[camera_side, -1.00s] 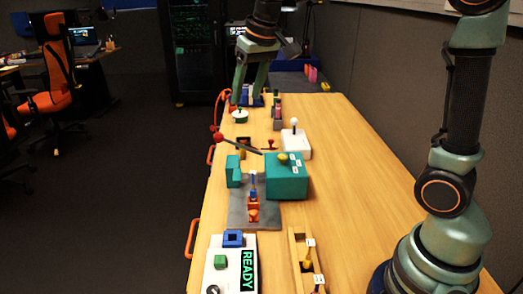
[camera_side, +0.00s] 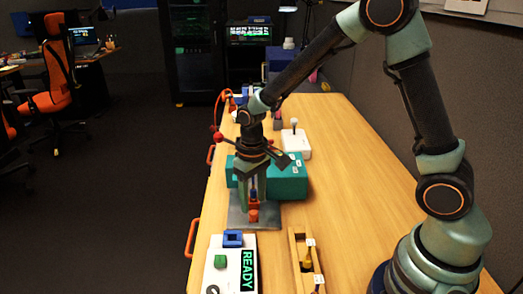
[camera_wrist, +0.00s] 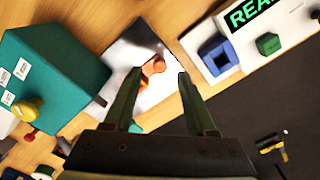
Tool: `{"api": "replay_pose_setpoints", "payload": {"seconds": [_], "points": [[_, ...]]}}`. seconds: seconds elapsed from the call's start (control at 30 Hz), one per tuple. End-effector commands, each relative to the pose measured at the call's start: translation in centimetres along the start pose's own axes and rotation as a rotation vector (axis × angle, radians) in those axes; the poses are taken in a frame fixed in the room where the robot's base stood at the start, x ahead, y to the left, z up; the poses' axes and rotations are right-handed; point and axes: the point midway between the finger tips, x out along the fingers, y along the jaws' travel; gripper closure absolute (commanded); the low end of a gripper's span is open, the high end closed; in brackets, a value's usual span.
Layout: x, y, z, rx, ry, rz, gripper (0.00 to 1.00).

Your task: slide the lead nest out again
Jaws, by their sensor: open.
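An orange piece that looks like the lead nest (camera_side: 254,215) sits on a grey plate (camera_side: 238,220) in front of the teal block. It also shows in the wrist view (camera_wrist: 153,66), on the bright plate (camera_wrist: 118,55). My gripper (camera_side: 253,200) is over the plate, pointing down, right at the orange piece. In the wrist view my gripper (camera_wrist: 158,76) is open, its fingers apart with the orange piece between and beyond the tips. I cannot tell whether a finger touches it. The teal block (camera_side: 289,183) is partly hidden behind my gripper.
A white panel with a READY display (camera_side: 235,265) and a blue square socket (camera_side: 233,238) lies at the front. A wooden tray (camera_side: 294,252) is to its right. A white box with a knob (camera_side: 296,145) stands farther back. The table's right side is clear.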

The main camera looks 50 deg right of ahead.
Motion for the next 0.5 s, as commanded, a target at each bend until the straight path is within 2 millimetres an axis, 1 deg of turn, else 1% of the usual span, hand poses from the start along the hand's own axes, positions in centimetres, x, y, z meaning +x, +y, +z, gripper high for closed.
{"api": "replay_pose_setpoints", "payload": {"seconds": [0.03, 0.2, 0.33, 0.5], "points": [[0.9, 0.0, 0.1, 0.0, -0.005, 0.001, 0.43], [2.8, 0.0, 0.1, 0.0, -0.003, 0.0, 0.43], [3.5, 0.0, 0.0, 0.0, 0.0, 0.0, 0.43], [3.6, 0.0, 0.0, 0.0, 0.001, 0.0, 0.43]]}}
